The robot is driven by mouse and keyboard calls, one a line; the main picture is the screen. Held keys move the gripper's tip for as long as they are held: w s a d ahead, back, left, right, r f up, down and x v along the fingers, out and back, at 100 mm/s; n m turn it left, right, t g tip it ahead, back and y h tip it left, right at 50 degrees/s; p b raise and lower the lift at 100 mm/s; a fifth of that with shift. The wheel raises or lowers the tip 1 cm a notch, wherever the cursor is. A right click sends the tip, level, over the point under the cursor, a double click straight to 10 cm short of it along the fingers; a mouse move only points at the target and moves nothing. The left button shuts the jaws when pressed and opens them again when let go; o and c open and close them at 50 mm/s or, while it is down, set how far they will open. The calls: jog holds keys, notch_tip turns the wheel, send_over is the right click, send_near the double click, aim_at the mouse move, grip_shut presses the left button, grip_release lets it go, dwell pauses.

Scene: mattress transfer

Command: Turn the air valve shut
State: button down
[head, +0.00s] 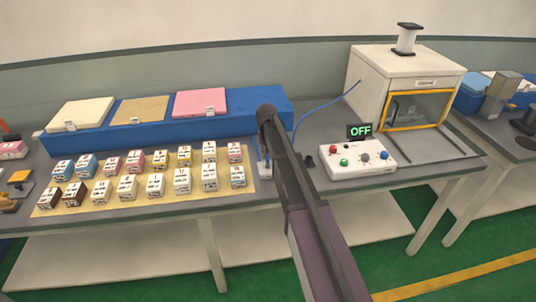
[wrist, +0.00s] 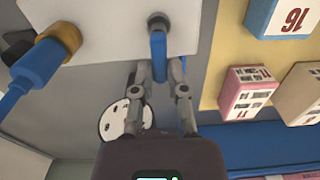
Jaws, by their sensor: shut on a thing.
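The air valve is a white block (wrist: 105,22) with a blue handle (wrist: 158,46) in the wrist view. My gripper (wrist: 159,72) is shut on the blue handle, with one finger on each side of it. A blue hose (wrist: 35,77) with a brass fitting (wrist: 62,38) joins the block at the left. In the head view, part of the white valve block (head: 265,171) shows beside my arm, which hides the gripper and most of the valve.
A control box (head: 352,163) with coloured buttons and a green OFF sign (head: 360,131) stands right of the arm, before a white cabinet (head: 388,68). Several labelled small boxes stand on a yellow mat (head: 140,203) to the left. A blue bench (head: 150,119) lies behind them.

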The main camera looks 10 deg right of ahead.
jog(key=shift+a+n, duration=0.1)
jog(key=shift+n, duration=0.3)
jog(key=c, duration=0.7)
grip_release()
jog(key=shift+o, duration=0.2)
jog(key=shift+m, duration=0.4)
